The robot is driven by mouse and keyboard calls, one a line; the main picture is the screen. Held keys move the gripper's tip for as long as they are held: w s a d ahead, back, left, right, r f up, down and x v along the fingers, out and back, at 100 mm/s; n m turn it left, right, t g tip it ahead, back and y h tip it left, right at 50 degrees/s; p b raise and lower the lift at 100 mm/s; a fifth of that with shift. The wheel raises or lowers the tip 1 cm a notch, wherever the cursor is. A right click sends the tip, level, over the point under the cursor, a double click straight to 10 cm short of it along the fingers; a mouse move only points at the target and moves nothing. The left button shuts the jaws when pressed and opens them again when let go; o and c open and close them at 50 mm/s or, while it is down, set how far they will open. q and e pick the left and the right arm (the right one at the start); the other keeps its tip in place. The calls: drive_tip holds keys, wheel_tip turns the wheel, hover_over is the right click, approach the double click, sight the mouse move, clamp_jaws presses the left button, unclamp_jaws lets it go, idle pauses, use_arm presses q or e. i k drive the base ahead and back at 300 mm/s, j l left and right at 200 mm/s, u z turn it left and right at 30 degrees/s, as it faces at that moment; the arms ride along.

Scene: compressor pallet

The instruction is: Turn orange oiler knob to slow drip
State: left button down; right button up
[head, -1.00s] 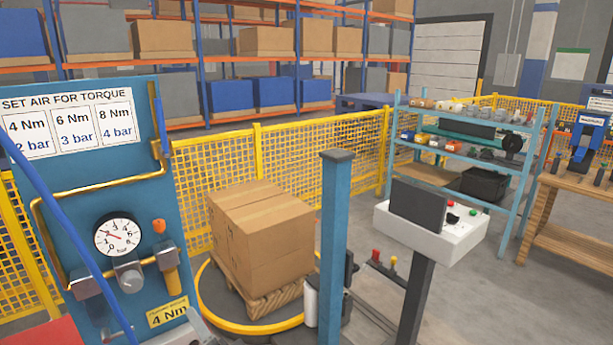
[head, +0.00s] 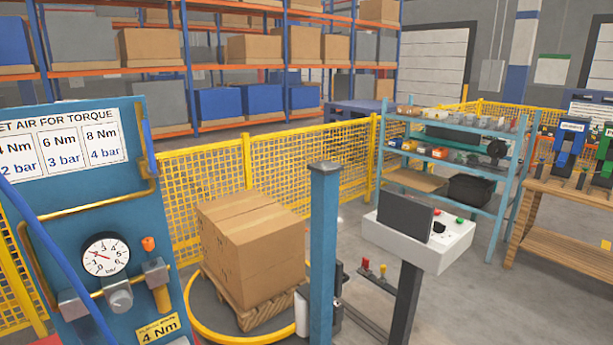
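The orange oiler knob (head: 148,243) sits on top of the oiler (head: 157,275), at the right edge of the blue air panel (head: 70,220) in the head view. The oiler has an amber bowl hanging below a grey block. The pressure gauge (head: 106,254) is to the left of the knob, with a grey regulator knob (head: 118,294) below it. A drip cannot be made out at this size. Neither of my grippers is in the head view.
Blue hoses (head: 62,262) cross the panel's left part and upper right edge. A blue post (head: 323,250), a pallet of cartons (head: 252,248) inside a yellow ring, and a white control console (head: 420,236) stand to the right.

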sight(148, 243)
drive_tip(key=u, duration=1.25)
